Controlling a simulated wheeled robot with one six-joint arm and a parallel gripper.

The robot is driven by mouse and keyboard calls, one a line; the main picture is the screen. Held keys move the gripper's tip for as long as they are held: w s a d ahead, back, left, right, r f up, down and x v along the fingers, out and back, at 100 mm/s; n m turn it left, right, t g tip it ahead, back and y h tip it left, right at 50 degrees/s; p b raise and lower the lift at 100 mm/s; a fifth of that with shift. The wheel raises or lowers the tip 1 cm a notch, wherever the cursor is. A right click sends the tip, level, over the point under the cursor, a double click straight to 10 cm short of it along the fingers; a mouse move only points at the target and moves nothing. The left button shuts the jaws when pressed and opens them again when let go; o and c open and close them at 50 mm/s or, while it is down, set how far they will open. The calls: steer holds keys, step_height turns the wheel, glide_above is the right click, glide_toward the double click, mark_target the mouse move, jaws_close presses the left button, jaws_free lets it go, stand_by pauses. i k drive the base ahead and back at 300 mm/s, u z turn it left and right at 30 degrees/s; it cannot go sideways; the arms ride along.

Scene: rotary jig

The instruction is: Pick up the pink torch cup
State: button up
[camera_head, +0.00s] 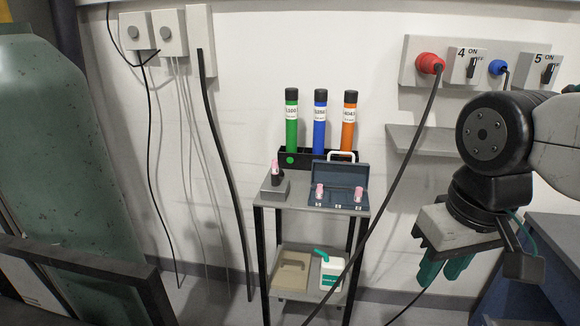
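Three small pink cups show on the small grey table. One pink cup (275,167) sits on top of a dark stem on a grey block (274,189) at the table's left. Two more stand in the open blue case: a left one (320,191) and a right one (358,194). I cannot tell which is the torch cup the task names. My gripper (441,272), with teal fingers pointing down, hangs at the right, well apart from the table and the cups. Nothing shows between the fingers, but their gap is not clear from this angle.
The open blue case (341,176) lies on the table (300,205). Behind it a black rack (300,158) holds green, blue and orange tubes. A black cable (403,155) from the red plug passes in front of the table's right side. A large green cylinder (60,150) stands left.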

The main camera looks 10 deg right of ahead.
mark_target(274, 168)
steer(key=z, duration=0.65)
steer(key=i, duration=1.35)
steer(key=u, duration=0.6)
